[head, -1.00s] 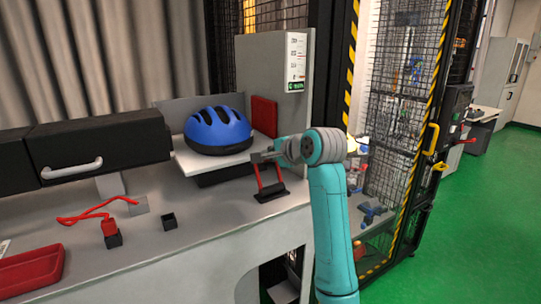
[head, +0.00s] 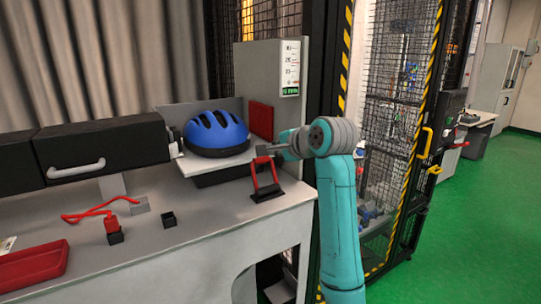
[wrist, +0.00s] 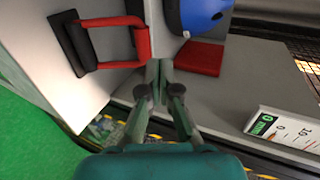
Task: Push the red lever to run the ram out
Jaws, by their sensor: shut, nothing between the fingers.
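The red lever (head: 266,177) is a U-shaped red handle on a black base, standing on the grey bench (head: 215,215) in front of the helmet tray. It also shows at the top left of the wrist view (wrist: 141,42). My gripper (head: 261,151) is shut and empty, its fingertips (wrist: 158,66) close beside the handle's crossbar. I cannot tell whether they touch. A black housing (head: 100,150) with a grey handle lies to the left, pointing at the helmet. A small pale piece (head: 174,149) shows at its right end, perhaps the ram.
A blue helmet (head: 217,131) sits on a white tray (head: 205,165), with a red pad (head: 261,119) behind it to the right. A scale panel (head: 290,67) stands above.

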